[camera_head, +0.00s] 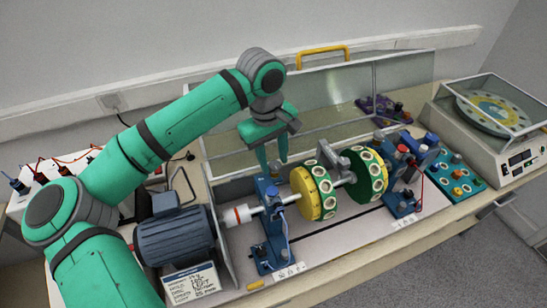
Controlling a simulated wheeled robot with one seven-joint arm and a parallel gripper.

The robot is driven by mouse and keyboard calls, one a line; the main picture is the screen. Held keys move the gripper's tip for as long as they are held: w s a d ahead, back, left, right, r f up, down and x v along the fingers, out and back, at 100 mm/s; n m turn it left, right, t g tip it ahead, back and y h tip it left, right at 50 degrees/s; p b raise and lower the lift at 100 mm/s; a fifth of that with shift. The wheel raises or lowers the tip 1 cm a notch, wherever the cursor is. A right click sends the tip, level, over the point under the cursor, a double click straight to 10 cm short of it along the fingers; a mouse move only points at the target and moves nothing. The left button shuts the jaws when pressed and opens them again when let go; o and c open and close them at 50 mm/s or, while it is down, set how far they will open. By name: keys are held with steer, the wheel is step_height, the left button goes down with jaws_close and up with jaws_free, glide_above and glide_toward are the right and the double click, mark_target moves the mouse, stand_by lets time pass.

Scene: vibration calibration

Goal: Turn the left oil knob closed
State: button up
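The left blue bearing stand (266,226) holds the shaft at the left end of the rotor rig. The small oil knob on it is too small to tell apart from the stand's top, and its setting cannot be read. My gripper (273,168) points down just above the top of this stand, with its two green fingers apart and nothing visible between them. I cannot tell whether a fingertip touches the stand. The right blue stand (402,201) is well away from my gripper.
Two green-and-yellow discs (314,192) (368,173) sit on the shaft right of my gripper. A grey-blue motor (175,238) stands to the left. A raised clear cover (335,92) with a yellow handle (323,55) stands behind. A balance device (489,127) is far right.

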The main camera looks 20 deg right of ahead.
steer(key=c, duration=0.6)
steer(key=shift+c, duration=0.2)
steer(key=shift+o, duration=0.2)
steer(key=shift+r+n, duration=0.1)
steer(key=shift+n, duration=0.2)
steer(key=n, duration=0.3)
steer(key=shift+n, duration=0.3)
steer(key=n, duration=0.3)
steer(key=shift+s+n+t, duration=0.1)
steer(key=shift+n+t, duration=0.3)
steer(key=n+y, duration=0.1)
steer(key=n, duration=0.4)
steer(key=shift+d, duration=0.2)
steer(key=shift+d+n, duration=0.1)
steer(key=shift+n, duration=2.3)
